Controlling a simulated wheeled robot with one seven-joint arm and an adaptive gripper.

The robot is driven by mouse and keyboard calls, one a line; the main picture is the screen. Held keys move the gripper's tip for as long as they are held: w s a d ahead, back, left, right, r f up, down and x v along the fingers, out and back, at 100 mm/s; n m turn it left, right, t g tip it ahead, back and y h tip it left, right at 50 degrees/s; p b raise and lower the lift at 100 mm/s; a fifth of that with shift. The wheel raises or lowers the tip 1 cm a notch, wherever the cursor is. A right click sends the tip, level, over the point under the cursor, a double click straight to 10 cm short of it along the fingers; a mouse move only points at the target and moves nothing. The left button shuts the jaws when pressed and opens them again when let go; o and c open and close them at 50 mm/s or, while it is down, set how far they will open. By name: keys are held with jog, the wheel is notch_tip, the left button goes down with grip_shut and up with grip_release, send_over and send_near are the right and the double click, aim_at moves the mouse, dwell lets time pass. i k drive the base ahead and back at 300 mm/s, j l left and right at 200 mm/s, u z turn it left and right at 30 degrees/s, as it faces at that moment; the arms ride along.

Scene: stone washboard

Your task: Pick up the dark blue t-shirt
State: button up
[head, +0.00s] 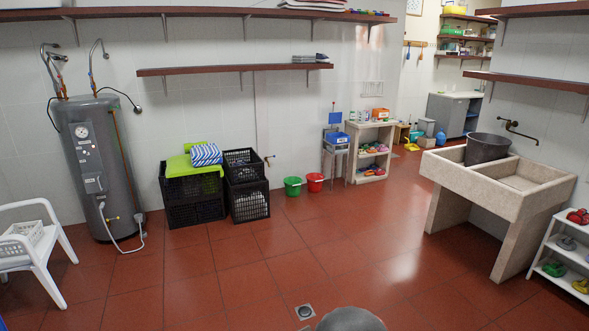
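I cannot clearly make out a dark blue t-shirt. A small dark blue item (321,57) lies at the right end of the lower left wall shelf, beside a flat grey stack (303,59); it is too small to tell what it is. Black crates (194,214) stand against the back wall, and what is inside them is hard to see. A lime green cloth (180,167) and a blue-and-white striped folded cloth (206,154) lie on top of the left crates.
A white chair (38,247) and grey boiler (97,160) stand left. A stone washboard sink (480,185) and white shoe rack (565,255) stand right. Green (293,187) and red (315,182) buckets stand at the back.

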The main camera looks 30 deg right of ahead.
aim_at(237, 162)
jog(key=i+z, duration=0.3)
jog(key=i, duration=3.95)
jog(key=i+z, duration=0.25)
jog(key=i, duration=0.2)
jog(key=i+j+z, duration=0.25)
jog(key=i, duration=0.2)
jog(key=i+j+z, duration=0.2)
jog(key=i, duration=0.25)
jog(key=i+j+z, duration=0.4)
jog(key=j+z, duration=0.15)
jog(key=j, duration=0.35)
jog(key=j+z, duration=0.25)
jog(key=j, duration=0.35)
jog(key=i, duration=0.05)
